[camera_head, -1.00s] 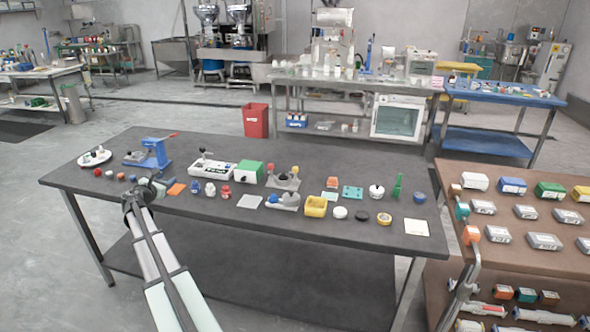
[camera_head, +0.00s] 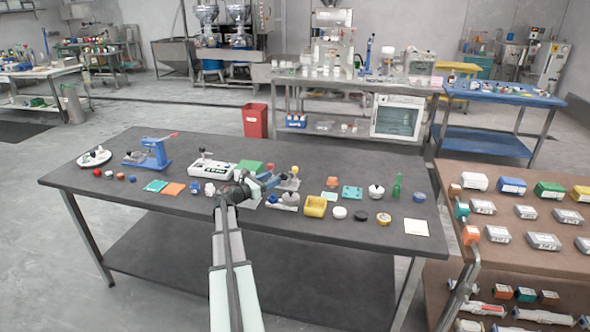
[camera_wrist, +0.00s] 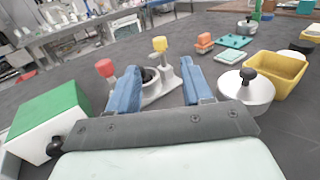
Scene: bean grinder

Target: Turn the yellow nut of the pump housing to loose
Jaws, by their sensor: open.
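The pump housing (camera_wrist: 152,88) is a grey metal body on a flat base, with a round opening in the middle. It has a red knob (camera_wrist: 105,69) on its left and a yellow nut (camera_wrist: 159,45) on a post at its right back. In the head view the yellow nut (camera_head: 295,169) shows small, and my gripper partly hides the housing. My gripper (camera_wrist: 160,66) is open and empty, with its blue fingers apart in front of the housing. The yellow nut appears between the fingers, beyond the tips. My gripper (camera_head: 268,181) also shows over the table in the head view.
A green-topped white box (camera_wrist: 45,120) stands close on the left. A lidded metal pot (camera_wrist: 246,92) and a yellow bin (camera_wrist: 277,74) stand close on the right. The front table edge (camera_head: 230,228) is mostly clear.

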